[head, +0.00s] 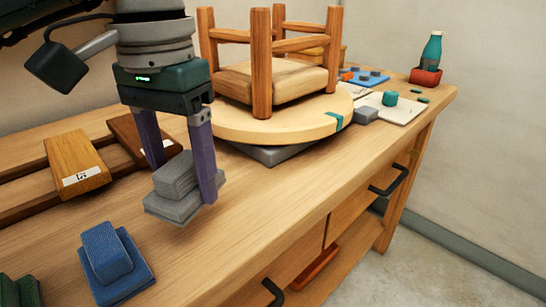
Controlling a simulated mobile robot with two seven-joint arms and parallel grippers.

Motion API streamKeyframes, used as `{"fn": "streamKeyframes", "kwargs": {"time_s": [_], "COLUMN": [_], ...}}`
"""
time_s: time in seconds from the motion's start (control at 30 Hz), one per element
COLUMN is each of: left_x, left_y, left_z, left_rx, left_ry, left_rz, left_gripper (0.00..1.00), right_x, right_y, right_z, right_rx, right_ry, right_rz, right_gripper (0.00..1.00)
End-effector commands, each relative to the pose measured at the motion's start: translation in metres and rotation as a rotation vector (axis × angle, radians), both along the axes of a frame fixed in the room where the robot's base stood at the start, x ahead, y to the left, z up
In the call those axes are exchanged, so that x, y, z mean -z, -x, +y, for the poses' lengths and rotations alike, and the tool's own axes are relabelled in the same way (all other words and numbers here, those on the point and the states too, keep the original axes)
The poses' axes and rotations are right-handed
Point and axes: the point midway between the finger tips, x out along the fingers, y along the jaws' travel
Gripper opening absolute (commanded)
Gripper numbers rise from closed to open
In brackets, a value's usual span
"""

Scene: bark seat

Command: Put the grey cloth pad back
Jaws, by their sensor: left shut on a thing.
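The grey cloth pad (174,205) is a two-step block, a smaller piece on top of a wider base. My left gripper (183,180) points down over the wooden bench (240,215) and is shut on the pad, one purple finger on each side of its upper part. The pad is upright and close over the bench top; I cannot tell whether its base touches the wood. The fingers hide part of its sides. My right gripper is not in view.
A blue pad (114,262) lies in front, with a green pad (20,291) at the corner. Wooden blocks (76,160) lie left. An upturned stool (262,75) stands on a round board (285,128) behind. A bottle (432,50) is at the far right. Bench room right of the pad is clear.

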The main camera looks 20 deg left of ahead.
Motion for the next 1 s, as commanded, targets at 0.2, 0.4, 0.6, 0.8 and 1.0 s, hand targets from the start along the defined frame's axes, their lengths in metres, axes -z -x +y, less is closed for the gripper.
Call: {"fn": "streamKeyframes", "kwargs": {"time_s": [0.2,0.4,0.6,0.8,1.0], "left_x": [0.021,0.046,0.046,0.049,0.048], "left_y": [0.001,0.0,0.0,0.0,0.0], "left_z": [-0.001,-0.001,0.0,0.0,0.0], "left_rx": [0.002,0.001,0.002,0.001,0.001], "left_ry": [0.001,0.001,0.0,0.0,0.0], "left_rz": [0.003,0.0,-0.001,-0.001,-0.001], "left_gripper": [0.16,0.16,0.16,0.72,0.95], "right_x": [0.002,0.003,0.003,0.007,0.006], "right_y": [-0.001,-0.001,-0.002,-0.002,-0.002], "right_z": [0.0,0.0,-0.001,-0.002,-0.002], "right_rx": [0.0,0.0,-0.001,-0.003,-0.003], "right_ry": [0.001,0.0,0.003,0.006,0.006], "right_rz": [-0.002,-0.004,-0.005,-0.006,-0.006], "right_gripper": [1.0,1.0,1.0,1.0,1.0]}}
